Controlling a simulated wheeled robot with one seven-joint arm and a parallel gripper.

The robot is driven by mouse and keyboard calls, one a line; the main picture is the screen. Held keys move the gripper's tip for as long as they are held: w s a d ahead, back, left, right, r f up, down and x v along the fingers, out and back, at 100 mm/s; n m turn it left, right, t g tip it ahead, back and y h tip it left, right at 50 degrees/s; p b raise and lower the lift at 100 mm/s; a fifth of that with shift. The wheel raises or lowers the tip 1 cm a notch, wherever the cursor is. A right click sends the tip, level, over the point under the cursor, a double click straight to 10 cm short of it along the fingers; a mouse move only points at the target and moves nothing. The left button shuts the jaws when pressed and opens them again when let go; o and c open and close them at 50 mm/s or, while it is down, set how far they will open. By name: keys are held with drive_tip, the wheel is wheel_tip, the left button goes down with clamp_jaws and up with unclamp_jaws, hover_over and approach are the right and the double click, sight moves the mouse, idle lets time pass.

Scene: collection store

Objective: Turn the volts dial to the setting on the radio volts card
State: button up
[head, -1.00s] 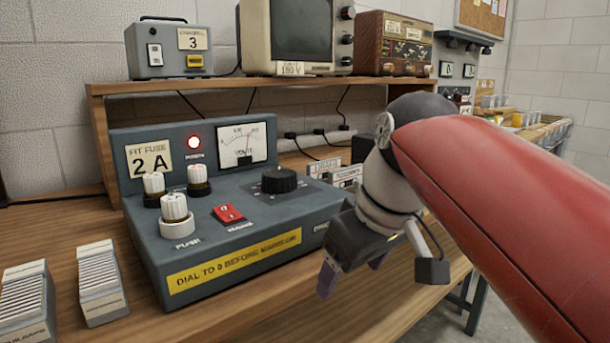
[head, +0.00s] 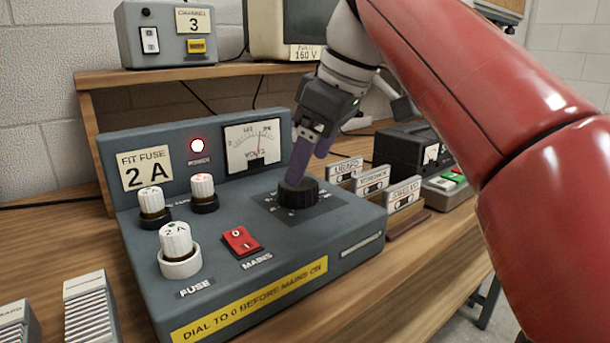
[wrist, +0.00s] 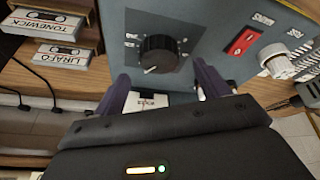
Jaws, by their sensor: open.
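The volts dial (head: 298,192) is a black ridged knob on the grey power unit (head: 250,215). A card reading about 160 V (head: 307,52) is on the cream screen set on the shelf; its top line is too small to read. My gripper (head: 303,160) is open, its purple fingers pointing down at the dial. In the wrist view my gripper (wrist: 162,78) has one finger on each side of the dial (wrist: 158,55), with nothing held. Whether the fingers touch it, I cannot tell. A white pointer line shows on the dial; its scale numbers are unreadable.
The red mains switch (head: 241,241), white fuse caps (head: 176,240) and lit red lamp (head: 198,145) are left of the dial. The voltmeter (head: 252,145) stands behind it. Cassettes (head: 372,182) and a black box (head: 412,150) stand to the right.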

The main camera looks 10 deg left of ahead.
sight(302, 184)
drive_tip(key=shift+b+x, duration=0.4)
drive_tip(key=shift+x, duration=1.85)
drive_tip(key=c, duration=1)
drive_tip(key=shift+o, duration=0.2)
drive_tip(key=shift+m, duration=0.3)
drive_tip(key=m+t, duration=0.1)
drive_tip(key=m, duration=0.1)
drive_tip(key=m+h, duration=0.1)
drive_tip(key=m, duration=0.1)
drive_tip(key=shift+s+a+m+t+p, duration=0.15)
drive_tip(key=shift+m+t+p, duration=0.15)
drive_tip(key=shift+t+p, duration=0.1)
drive_tip(key=m+h, duration=0.1)
drive_tip(key=m, duration=0.1)
drive_tip(key=m+h, duration=0.1)
drive_tip(key=m, duration=0.2)
drive_tip(key=shift+a+m+t, duration=0.2)
drive_tip(key=shift+m+t, duration=0.1)
drive_tip(key=shift+t, duration=0.1)
